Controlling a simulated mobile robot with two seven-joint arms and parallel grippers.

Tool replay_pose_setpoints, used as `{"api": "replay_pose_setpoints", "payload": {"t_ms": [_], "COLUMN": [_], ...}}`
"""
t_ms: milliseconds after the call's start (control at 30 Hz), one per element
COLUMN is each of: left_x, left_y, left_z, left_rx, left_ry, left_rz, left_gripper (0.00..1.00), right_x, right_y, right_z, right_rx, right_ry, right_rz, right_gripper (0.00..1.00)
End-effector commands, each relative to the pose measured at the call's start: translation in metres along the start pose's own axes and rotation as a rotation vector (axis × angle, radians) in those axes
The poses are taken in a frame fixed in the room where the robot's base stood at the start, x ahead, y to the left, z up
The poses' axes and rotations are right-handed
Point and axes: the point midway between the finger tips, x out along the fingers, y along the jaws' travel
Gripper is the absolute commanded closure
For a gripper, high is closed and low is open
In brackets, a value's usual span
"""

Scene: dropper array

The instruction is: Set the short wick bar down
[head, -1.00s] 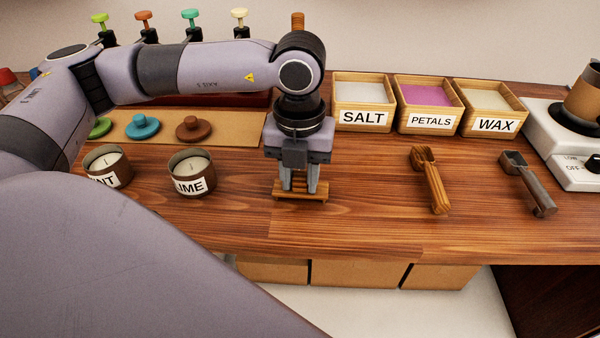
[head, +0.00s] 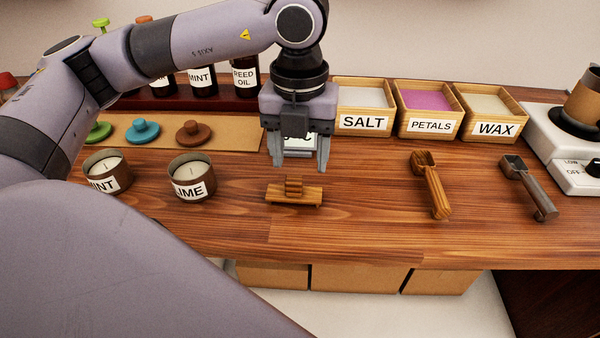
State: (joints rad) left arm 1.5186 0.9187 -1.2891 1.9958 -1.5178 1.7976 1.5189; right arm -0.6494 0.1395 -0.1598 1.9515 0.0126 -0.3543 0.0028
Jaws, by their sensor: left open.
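There is a clear gap between the fingertips and the bar. My right gripper is not in view.
Two candle tins (head: 192,178) stand to the left. Behind are lids on a tan mat (head: 245,137) and labelled bottles (head: 244,77). The SALT box (head: 362,122), PETALS and WAX boxes stand at the back right. A wooden scoop (head: 431,185) and a metal scoop (head: 528,187) lie right. Counter around the bar is clear.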

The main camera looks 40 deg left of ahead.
Motion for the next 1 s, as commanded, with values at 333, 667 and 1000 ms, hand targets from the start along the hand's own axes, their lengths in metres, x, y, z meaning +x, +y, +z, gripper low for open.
{"api": "replay_pose_setpoints", "payload": {"t_ms": [333,667,1000], "left_x": [-0.056,-0.061,-0.061], "left_y": [0.0,0.0,0.0], "left_z": [0.0,0.0,0.0], "left_rx": [0.001,0.001,0.001], "left_ry": [0.0,0.0,0.0], "left_rz": [0.0,0.0,0.001], "left_gripper": [0.41,0.41,0.41], "right_x": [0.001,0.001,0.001], "right_y": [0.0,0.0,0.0], "right_z": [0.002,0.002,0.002], "right_rx": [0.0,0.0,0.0], "right_ry": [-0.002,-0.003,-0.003], "right_rz": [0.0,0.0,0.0], "right_gripper": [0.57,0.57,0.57]}}
